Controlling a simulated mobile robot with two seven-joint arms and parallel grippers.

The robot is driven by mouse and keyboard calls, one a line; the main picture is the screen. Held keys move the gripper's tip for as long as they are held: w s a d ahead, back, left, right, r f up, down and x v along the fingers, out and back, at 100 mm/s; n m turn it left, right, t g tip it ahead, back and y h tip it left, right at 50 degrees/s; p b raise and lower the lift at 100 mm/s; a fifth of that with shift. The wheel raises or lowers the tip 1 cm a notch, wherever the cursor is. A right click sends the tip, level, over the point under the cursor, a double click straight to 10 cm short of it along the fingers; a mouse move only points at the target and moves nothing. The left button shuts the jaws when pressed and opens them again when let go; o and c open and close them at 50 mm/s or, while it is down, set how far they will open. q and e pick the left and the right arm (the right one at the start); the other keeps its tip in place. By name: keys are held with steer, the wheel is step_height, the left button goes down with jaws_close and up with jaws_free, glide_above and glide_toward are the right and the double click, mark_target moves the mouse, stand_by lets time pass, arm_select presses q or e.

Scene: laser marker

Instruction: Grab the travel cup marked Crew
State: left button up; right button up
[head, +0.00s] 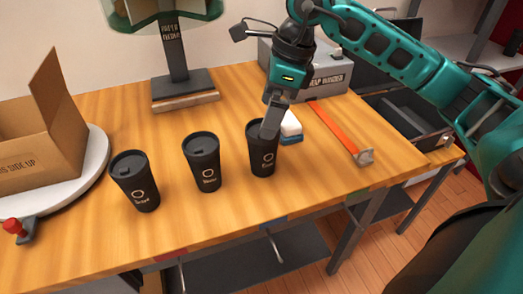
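Three black travel cups with white ring logos stand upright in a row on the wooden table. They are the left cup (135,181), the middle cup (203,162) and the right cup (259,157). The word under each ring is too small to read surely, so I cannot tell which says Crew. My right gripper (271,130) points down at the right cup, with a finger overlapping the right side of its rim. The gap between the fingers is hidden, so I cannot tell whether it grips the cup. My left gripper is not in view.
A white and blue block (291,128) sits just behind the right cup. An orange strap or bar (335,128) lies to its right. A cardboard box (40,150) stands on a white round turntable (97,150) at left. A dark stand (184,88) is behind the cups.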

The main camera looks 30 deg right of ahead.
mark_target(263, 150)
steer(key=shift+a+x, duration=0.2)
steer(key=shift+x, duration=3.35)
steer(key=shift+s, duration=0.25)
steer(key=shift+c, duration=0.5)
steer(key=shift+r, duration=0.1)
steer(key=c, duration=0.6)
